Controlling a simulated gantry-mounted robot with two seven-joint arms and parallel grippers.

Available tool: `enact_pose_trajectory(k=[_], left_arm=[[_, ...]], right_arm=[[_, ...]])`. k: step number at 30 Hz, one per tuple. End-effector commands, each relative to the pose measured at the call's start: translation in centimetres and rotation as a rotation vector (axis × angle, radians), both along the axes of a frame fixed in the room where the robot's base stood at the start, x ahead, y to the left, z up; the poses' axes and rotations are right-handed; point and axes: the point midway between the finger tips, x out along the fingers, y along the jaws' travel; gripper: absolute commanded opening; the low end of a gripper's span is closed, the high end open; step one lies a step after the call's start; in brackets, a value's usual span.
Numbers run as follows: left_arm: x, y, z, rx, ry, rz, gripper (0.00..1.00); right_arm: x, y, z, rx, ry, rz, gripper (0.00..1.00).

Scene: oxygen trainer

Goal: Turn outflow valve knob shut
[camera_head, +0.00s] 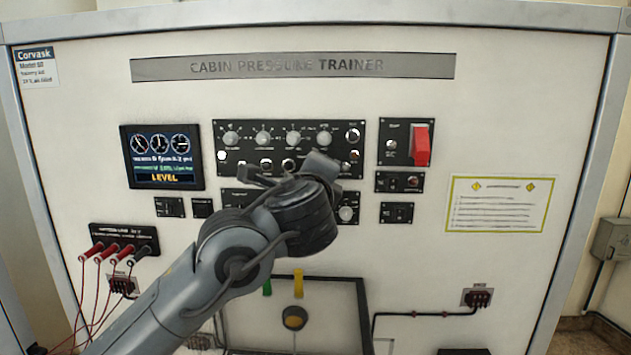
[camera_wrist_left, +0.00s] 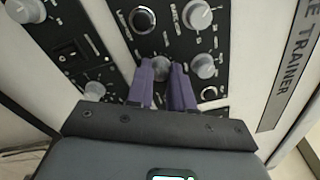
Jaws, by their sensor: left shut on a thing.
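My left gripper (camera_wrist_left: 162,92) has purple fingers, which close on the sides of a grey knob (camera_wrist_left: 160,67) in the left wrist view. The knob sits in the lower row of a black control panel (camera_wrist_left: 180,45). Its label is too small to read, so I cannot tell from the lettering whether it is the outflow valve knob. In the head view my left arm's wrist covers the lower right part of this black panel (camera_head: 308,153), hiding the held knob and the fingers. My right gripper is not in view.
More grey knobs stand close by, one just above the held one (camera_wrist_left: 204,66). A red switch guard (camera_head: 421,145) is to the right. A display (camera_head: 162,156) reads LEVEL at the left. Red plugs with cables (camera_head: 112,252) hang at lower left.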

Motion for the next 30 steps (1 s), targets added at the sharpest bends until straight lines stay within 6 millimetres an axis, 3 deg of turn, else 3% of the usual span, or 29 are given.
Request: enact_pose_trajectory(k=[18,30], left_arm=[[0.0,0.0,-0.2,-0.532,0.034,0.002,0.00],[0.0,0.0,-0.1,-0.681,0.042,0.001,0.00]], right_arm=[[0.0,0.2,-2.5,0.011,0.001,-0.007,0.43],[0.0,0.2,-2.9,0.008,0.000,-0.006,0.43]])
